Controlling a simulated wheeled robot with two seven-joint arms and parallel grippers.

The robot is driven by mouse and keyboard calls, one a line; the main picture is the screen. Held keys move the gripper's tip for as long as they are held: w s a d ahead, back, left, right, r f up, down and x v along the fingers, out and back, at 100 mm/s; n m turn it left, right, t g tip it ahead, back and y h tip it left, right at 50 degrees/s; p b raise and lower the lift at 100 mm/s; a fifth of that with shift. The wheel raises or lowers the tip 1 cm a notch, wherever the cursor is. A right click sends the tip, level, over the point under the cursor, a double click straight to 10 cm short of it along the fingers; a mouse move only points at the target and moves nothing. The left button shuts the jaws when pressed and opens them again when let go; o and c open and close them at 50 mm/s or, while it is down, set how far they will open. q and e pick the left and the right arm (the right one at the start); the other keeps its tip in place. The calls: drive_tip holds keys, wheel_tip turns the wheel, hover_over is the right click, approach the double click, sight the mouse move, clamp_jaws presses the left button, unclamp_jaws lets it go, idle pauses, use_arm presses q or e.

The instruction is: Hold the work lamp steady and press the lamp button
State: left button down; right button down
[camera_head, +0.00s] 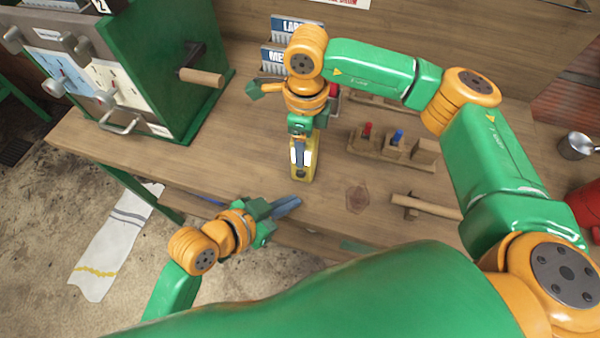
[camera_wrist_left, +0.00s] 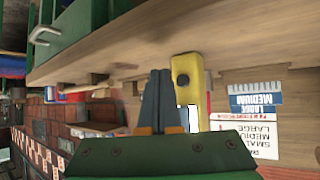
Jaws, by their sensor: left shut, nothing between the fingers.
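The yellow work lamp (camera_head: 301,177) stands on the bench with a white lit panel on its face. In the left wrist view the lamp (camera_wrist_left: 187,68) shows a dark round button (camera_wrist_left: 183,81). My right gripper (camera_head: 301,152) comes down over the lamp from above. One finger lies across its front face; the other is hidden behind it. It looks shut on the lamp. My left gripper (camera_head: 288,206) is shut and empty at the bench's front edge, in front of the lamp and apart from it. Its closed fingertips (camera_wrist_left: 160,84) point beside the lamp in the left wrist view.
A green machine (camera_head: 160,85) with a wooden handle stands at the bench's left. A wooden rack (camera_head: 378,146) with red and blue pieces sits right of the lamp. A wooden tool (camera_head: 425,207) lies at the front right. Bench left of the lamp is clear.

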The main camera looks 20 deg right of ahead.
use_arm(q)
drive_tip(key=shift+w+d, duration=0.4)
drive_tip(key=shift+w, duration=0.25)
drive_tip(key=shift+w+d, duration=0.4)
drive_tip(key=shift+w, duration=0.25)
drive_tip(key=shift+w, duration=0.1)
idle(1.0)
drive_tip(key=shift+w+d, duration=0.2)
drive_tip(key=shift+w+d, duration=0.3)
drive_tip(key=shift+w, duration=0.15)
idle(0.9)
drive_tip(key=shift+s+a, duration=0.55)
drive_tip(key=shift+s, duration=0.25)
drive_tip(key=s+a, duration=0.1)
drive_tip(key=s, duration=0.1)
drive_tip(key=s+a, duration=0.1)
drive_tip(key=s, duration=0.1)
drive_tip(key=shift+s+a, duration=0.1)
drive_tip(key=shift+a, duration=0.2)
